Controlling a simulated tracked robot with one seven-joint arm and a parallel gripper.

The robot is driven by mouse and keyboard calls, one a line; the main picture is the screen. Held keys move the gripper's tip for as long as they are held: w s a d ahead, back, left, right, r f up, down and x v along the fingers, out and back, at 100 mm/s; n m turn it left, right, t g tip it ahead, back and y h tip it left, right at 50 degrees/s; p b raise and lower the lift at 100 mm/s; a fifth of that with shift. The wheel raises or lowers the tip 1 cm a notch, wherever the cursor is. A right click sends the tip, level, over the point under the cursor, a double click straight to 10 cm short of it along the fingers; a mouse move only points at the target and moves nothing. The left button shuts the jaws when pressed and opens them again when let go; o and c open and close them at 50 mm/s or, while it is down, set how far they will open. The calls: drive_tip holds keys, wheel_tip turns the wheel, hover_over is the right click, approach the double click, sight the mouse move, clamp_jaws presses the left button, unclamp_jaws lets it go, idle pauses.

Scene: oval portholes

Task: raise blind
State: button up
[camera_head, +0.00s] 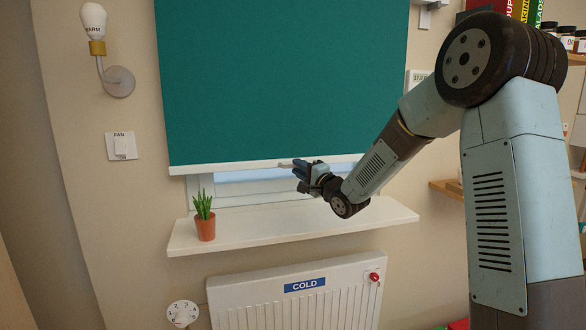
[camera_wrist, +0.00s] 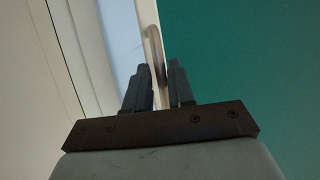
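The blind (camera_head: 283,75) is a teal sheet hanging over the window, lowered most of the way, with a white bottom bar (camera_head: 225,168). My gripper (camera_head: 303,175) is at this bar, right of its middle. In the wrist view the blind (camera_wrist: 250,60) fills the right side, and the white bar runs up between my two fingers (camera_wrist: 158,85). A thin greyish pull (camera_wrist: 153,45) shows on the bar just beyond the fingertips. The fingers stand apart, with a gap between them. I see no clear contact with the bar or pull.
A white sill (camera_head: 290,222) lies below the blind, with a potted plant (camera_head: 205,222) on its left. A radiator (camera_head: 300,295) marked COLD is under it. A wall lamp (camera_head: 118,80) and a FAN switch (camera_head: 121,146) are at left. Shelves stand at right behind my arm.

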drive_tip(key=shift+w+a+r, duration=0.1)
drive_tip(key=shift+w+a, duration=0.35)
drive_tip(key=shift+w, duration=0.1)
clamp_jaws()
